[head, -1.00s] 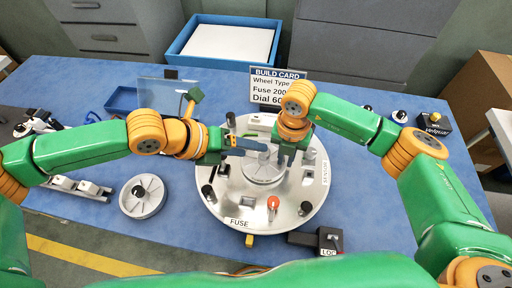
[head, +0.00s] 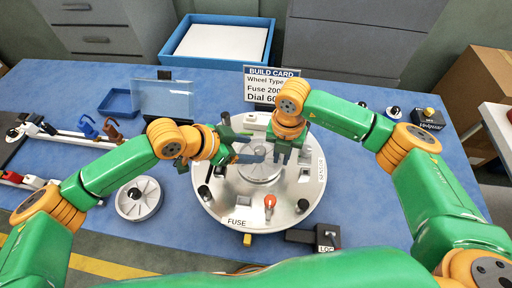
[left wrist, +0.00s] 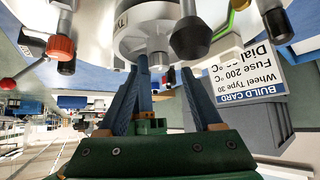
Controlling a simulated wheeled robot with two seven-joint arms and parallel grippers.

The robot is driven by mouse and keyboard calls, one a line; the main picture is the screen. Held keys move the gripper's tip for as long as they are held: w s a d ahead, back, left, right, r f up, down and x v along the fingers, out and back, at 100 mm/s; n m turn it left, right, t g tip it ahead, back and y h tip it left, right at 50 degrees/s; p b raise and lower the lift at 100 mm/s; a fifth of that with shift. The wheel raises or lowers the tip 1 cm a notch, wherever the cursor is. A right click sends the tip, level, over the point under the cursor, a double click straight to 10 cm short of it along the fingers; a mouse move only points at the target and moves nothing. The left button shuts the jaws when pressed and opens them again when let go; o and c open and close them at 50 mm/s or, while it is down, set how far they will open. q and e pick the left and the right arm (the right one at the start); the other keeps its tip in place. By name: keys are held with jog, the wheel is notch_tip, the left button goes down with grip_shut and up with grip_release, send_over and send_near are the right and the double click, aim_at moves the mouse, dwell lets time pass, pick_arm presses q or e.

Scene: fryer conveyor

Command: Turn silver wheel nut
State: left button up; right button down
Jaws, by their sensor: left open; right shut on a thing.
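A grey spoked wheel (head: 260,170) lies on the round silver plate (head: 220,205). In the left wrist view the silver wheel nut (left wrist: 158,58) sticks out from the wheel's hub. My left gripper (head: 250,148) is open at the wheel's upper left. In the left wrist view my left gripper (left wrist: 165,78) has its blue fingers spread, with the nut just beyond the tips and between them. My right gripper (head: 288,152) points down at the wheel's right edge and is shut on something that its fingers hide.
Dark posts and a red-tipped knob (head: 270,201) stand up from the plate around the wheel. A build card (head: 270,86) stands behind it. A second grey wheel (head: 139,198) lies on the blue table, left of the plate. A blue tray (head: 120,102) is farther back.

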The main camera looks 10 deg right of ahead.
aim_at(258, 149)
pick_arm(q)
jog(key=shift+x, duration=1.55)
grip_shut()
jog(key=shift+w+m, duration=0.1)
jog(key=shift+m, duration=0.2)
jog(key=shift+w+a+m+g, duration=0.1)
jog(key=shift+w+m+g, duration=0.05)
jog(key=shift+m+g, duration=0.75)
jog(key=m+g, duration=0.1)
jog(key=m, duration=0.1)
jog(key=m+g, duration=0.2)
jog(key=shift+w+r, duration=0.1)
jog(key=shift+w, duration=0.25)
jog(key=shift+m+g, duration=0.4)
jog(key=shift+m, duration=0.1)
jog(key=shift+s, duration=0.15)
